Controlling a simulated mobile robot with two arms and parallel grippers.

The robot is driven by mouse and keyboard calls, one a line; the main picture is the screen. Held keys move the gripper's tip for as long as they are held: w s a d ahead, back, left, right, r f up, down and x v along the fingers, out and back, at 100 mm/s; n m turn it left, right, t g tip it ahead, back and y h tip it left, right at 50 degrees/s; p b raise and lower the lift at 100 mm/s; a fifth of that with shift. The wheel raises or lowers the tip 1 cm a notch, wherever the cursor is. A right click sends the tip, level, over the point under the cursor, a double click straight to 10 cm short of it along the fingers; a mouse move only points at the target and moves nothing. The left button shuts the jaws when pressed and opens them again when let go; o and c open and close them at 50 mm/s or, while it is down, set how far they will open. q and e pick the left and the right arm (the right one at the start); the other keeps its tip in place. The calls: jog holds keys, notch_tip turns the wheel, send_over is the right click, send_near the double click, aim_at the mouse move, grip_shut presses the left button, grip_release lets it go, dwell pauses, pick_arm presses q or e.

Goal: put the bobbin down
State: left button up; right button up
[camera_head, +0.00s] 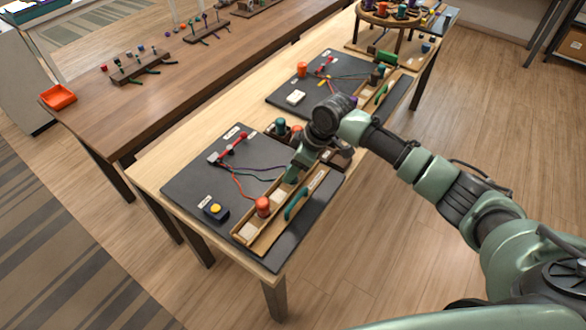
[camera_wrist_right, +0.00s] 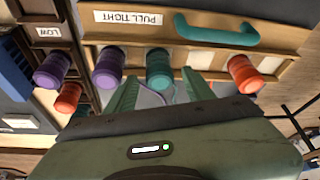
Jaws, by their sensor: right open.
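In the right wrist view, a teal bobbin (camera_wrist_right: 159,68) stands at the wooden tray (camera_wrist_right: 288,42) marked "PULL TIGHT". My right gripper (camera_wrist_right: 160,90) is open, with one green finger on each side of the teal bobbin. A visible gap shows by the fingers, and thin cords run down between them. A purple bobbin (camera_wrist_right: 108,68) is just left of the teal one, and an orange bobbin (camera_wrist_right: 244,73) is to the right. In the head view, my right gripper (camera_head: 294,172) is low over the near tray (camera_head: 283,228), and hides the teal bobbin there. My left gripper is not in view.
Another purple bobbin (camera_wrist_right: 52,70) and an orange bobbin (camera_wrist_right: 68,97) stand close at the left, by a "LOW" label. The near board (camera_head: 190,180) holds a yellow button (camera_head: 215,208) and a cord post (camera_head: 230,150). A second station (camera_head: 285,98) lies behind.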

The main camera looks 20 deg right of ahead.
jog(key=b+v, duration=0.1)
jog(key=v, duration=1)
jog(key=shift+s, duration=0.2)
